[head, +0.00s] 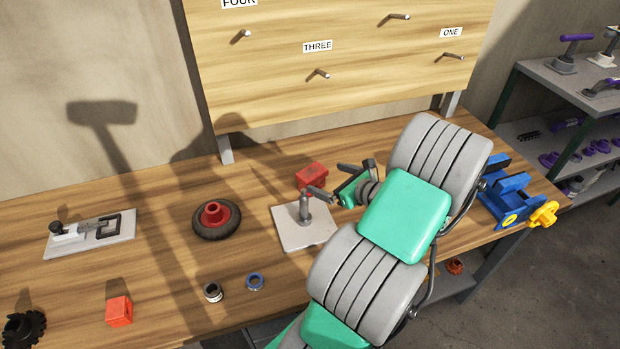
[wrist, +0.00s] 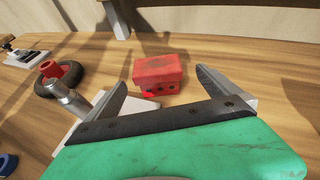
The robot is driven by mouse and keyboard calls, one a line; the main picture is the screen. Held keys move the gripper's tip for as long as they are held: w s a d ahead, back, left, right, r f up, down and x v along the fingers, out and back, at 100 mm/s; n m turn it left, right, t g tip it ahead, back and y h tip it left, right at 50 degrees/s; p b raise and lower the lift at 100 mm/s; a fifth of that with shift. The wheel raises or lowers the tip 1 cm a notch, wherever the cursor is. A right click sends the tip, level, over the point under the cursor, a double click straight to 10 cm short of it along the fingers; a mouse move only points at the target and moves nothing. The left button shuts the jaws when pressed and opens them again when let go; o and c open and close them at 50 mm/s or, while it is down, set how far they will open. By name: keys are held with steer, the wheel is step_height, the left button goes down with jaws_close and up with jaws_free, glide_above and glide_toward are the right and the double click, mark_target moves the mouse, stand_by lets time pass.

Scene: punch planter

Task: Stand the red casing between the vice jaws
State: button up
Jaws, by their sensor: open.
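The red casing (head: 311,175) is a small box lying on the workbench, behind the grey plate with the upright post. In the wrist view the casing (wrist: 160,68) shows a row of dark holes on its near side. My gripper (head: 336,179) is open, with its fingers pointing toward the casing. In the wrist view my gripper (wrist: 160,82) has one finger on each side of the casing's near part, with nothing clamped. The blue vice (head: 511,186) with a yellow handle stands at the bench's right end, partly hidden by my arm.
A grey plate with a post (head: 304,234) stands close to my gripper. A black wheel with a red hub (head: 216,219), a clamp on a plate (head: 90,235), an orange-red cube (head: 119,311) and two rings lie leftward. A pegboard (head: 340,60) rises behind.

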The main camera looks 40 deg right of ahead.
mark_target(315, 174)
steer(key=shift+w+m, duration=0.2)
steer(key=shift+m, duration=0.3)
steer(key=p+x, duration=0.1)
steer(key=x, duration=0.6)
steer(key=shift+w+a+f+p, duration=0.1)
steer(key=shift+w+a+p, duration=0.15)
steer(key=shift+w+p, duration=0.15)
steer(key=shift+s, duration=0.1)
steer(key=c, duration=2)
